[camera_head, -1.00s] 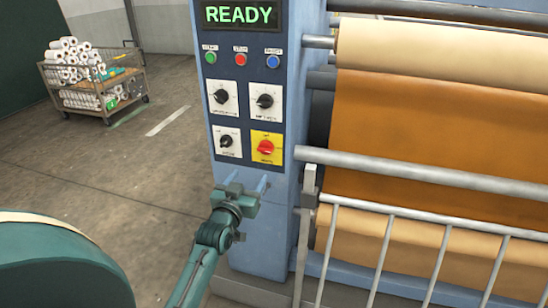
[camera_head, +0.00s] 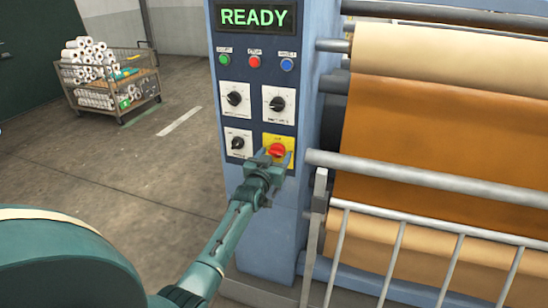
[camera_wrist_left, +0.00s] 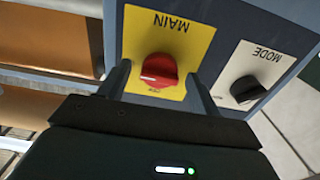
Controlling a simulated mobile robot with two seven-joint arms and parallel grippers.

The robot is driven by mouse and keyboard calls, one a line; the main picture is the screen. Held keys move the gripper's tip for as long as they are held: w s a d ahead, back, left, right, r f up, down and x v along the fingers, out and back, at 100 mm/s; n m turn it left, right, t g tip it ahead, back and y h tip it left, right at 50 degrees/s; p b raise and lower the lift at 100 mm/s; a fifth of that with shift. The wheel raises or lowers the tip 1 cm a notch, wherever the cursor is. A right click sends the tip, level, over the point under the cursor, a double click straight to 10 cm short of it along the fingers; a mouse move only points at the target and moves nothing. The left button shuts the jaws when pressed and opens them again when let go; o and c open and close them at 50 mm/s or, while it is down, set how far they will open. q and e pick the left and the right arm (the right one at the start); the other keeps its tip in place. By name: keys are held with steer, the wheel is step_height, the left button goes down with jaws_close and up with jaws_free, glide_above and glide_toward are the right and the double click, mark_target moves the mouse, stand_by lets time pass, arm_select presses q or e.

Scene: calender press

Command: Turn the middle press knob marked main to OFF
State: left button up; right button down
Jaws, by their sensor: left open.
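The red knob (camera_head: 276,150) on a yellow plate is at the lower right of the press panel. In the left wrist view the red knob (camera_wrist_left: 160,70) shows upside down under the word MAIN, with a white mark on its left side. My left gripper (camera_head: 276,158) is open at the lower part of the yellow plate. In the left wrist view its fingers (camera_wrist_left: 158,80) appear on either side of the knob, with gaps. Whether the tips reach around it in depth I cannot tell. My right gripper is not in view.
A black MODE knob (camera_wrist_left: 247,89) sits beside the yellow plate. Two more black knobs, upper left (camera_head: 233,98) and upper right (camera_head: 277,103), are above. A display (camera_head: 254,17) reads READY. Rollers and a metal railing (camera_head: 425,228) stand to the right; open floor lies left.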

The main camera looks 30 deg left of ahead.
arm_select(q)
steer(key=shift+c, duration=0.5)
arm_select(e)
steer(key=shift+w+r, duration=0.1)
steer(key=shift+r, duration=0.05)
arm_select(q)
steer(key=c, duration=0.9)
